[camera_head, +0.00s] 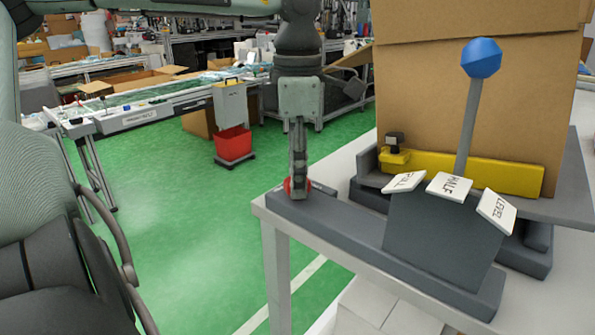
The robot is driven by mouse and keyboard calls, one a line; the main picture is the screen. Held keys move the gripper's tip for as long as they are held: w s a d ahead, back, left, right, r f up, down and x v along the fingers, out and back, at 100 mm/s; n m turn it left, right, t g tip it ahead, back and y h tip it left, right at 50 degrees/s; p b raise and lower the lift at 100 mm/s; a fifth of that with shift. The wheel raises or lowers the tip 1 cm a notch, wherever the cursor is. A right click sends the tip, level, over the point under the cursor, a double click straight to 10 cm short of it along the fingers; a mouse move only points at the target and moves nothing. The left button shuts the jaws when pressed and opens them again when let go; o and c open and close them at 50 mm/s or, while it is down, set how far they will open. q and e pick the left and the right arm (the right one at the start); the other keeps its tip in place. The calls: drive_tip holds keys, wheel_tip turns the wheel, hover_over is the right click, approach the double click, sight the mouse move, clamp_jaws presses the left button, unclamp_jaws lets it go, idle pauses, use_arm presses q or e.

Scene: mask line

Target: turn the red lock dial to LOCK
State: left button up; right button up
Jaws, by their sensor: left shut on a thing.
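The red lock dial (287,187) sits on the left end of a long dark grey base (340,228) on a white table. Most of the dial is hidden behind my left gripper (298,190), which points straight down from above. The gripper is shut on the dial. Only a small red part shows beside the fingers. No LOCK marking can be read from here, and the dial's turn angle cannot be told. My right gripper is not in view.
A grey lever with a blue knob (481,58) rises from a block with white FULL, HALF and LEVEL plates. A yellow bar (470,174) and a large cardboard box (415,95) stand behind. A red bin (233,144) is on the green floor.

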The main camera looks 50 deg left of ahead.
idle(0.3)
use_arm(q)
drive_tip(key=o, duration=1.2)
drive_tip(key=shift+c, duration=0.2)
wheel_tip(320, 180, up, 12)
